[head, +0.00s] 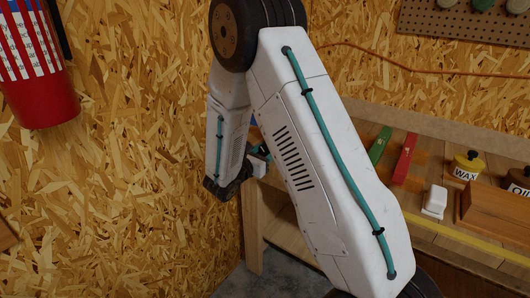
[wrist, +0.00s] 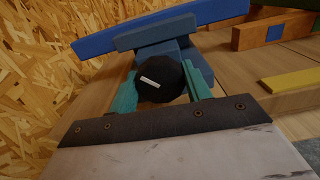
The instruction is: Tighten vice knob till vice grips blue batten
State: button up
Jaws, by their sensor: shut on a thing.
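The black vice knob (wrist: 161,80) with a white mark on its face sits in the middle of the wrist view. My gripper (wrist: 158,90) is shut on it, with one teal finger on each side. Behind the knob is the slate-blue vice (wrist: 198,62), with a wide jaw bar. The brighter blue batten (wrist: 205,13) lies just beyond that jaw, slanting up to the right. Whether the jaw touches the batten cannot be told. In the head view my gripper (head: 260,153) is mostly hidden behind my arm, and the knob and batten cannot be made out.
A chipboard wall (wrist: 38,75) stands close on the left. A green bar (head: 379,145), a red bar (head: 404,158), a wax tin (head: 466,166), a white block (head: 434,203) and a brown block (head: 490,210) are on the bench at right. A yellow strip (wrist: 291,80) lies right of the knob.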

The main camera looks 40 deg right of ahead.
jog(key=m, duration=0.4)
jog(key=shift+m, duration=0.3)
dwell(0.3)
jog(key=o, duration=1)
jog(key=shift+c, duration=0.2)
jog(key=v, duration=0.8)
